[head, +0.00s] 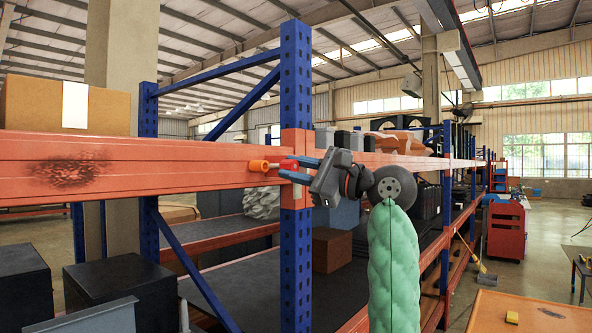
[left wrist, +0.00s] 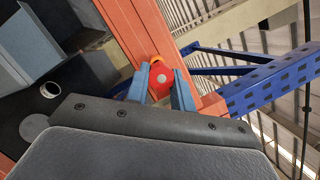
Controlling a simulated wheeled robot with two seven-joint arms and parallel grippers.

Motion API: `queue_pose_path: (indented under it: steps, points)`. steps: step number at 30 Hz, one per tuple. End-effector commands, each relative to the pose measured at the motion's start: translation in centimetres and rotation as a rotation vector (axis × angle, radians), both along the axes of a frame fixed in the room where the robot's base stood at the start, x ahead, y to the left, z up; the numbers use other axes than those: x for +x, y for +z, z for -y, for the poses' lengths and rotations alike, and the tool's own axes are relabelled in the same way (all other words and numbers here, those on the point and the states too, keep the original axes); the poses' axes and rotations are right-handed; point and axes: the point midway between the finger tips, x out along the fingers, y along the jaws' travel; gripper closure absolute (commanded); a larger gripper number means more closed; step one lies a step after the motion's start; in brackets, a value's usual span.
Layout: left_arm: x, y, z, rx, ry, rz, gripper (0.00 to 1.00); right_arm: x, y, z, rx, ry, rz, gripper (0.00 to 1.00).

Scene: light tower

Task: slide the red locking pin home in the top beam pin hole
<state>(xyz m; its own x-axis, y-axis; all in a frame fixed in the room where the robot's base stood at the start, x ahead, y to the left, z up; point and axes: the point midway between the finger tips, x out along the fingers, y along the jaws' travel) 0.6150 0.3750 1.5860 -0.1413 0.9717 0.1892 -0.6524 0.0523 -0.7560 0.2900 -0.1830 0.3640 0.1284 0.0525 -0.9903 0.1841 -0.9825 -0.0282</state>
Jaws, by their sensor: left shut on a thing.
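The red locking pin (head: 287,165) is held between the blue fingers of my left gripper (head: 291,170) in front of the top beam. In the left wrist view the round red head of the pin (left wrist: 161,83) shows between the two fingertips (left wrist: 160,88). An orange ring-like collar (head: 258,166) stands at the beam face, just left of the pin, in line with it. A bit of orange collar (left wrist: 155,60) shows behind the pin head. How deep the pin sits, and the hole itself, are hidden. My right gripper is in neither view.
The orange top beam (head: 180,168) meets a blue upright (head: 296,80) just beside my gripper. A cardboard box (head: 40,105) sits above the beam at left; black boxes (head: 110,283) stand below. A red cabinet (head: 506,228) is far right.

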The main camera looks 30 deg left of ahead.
Motion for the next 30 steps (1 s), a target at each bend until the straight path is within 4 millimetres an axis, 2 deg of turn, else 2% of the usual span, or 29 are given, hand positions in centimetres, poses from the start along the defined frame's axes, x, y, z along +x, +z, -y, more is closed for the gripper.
queue_pose_path:
  steps: [14, 30]
  points:
    - [0.00, -0.14, -0.01, -0.001, -0.001, 0.000, 1.00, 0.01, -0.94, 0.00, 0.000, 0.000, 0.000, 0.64]
    - [0.02, -0.05, -0.20, 0.000, 0.000, 0.000, 1.00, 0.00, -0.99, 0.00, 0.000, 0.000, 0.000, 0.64]
